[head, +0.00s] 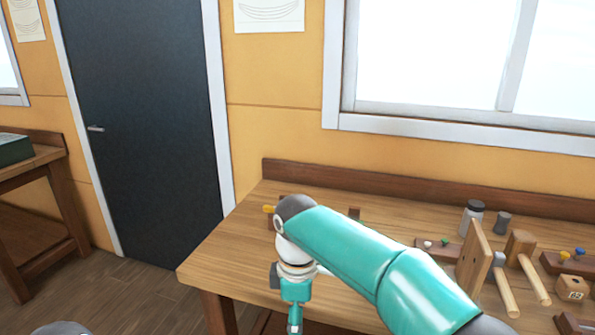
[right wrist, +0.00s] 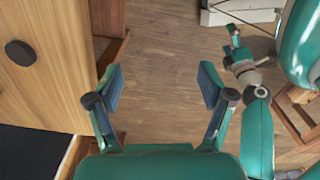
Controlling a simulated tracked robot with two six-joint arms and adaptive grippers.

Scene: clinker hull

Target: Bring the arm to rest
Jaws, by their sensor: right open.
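My right arm comes in from the lower right of the head view, crosses in front of the workbench (head: 245,238) and bends down at its wrist. Its gripper (head: 295,316) hangs at the bench's front edge, partly cut off by the picture's bottom. In the right wrist view my right gripper (right wrist: 160,82) is open, with nothing between its two fingers and plank floor beyond. Another teal arm, my left, shows at the right of that view with its gripper (right wrist: 233,38) small at the end. Whether that one is open I cannot tell.
The bench holds a lidded jar (head: 472,217), a grey cup (head: 502,222), an upright wooden board (head: 473,258), mallets (head: 522,255) and a marked wooden block (head: 572,287). A dark door (head: 140,120) stands behind, left. Floor (head: 150,290) is clear left of the bench.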

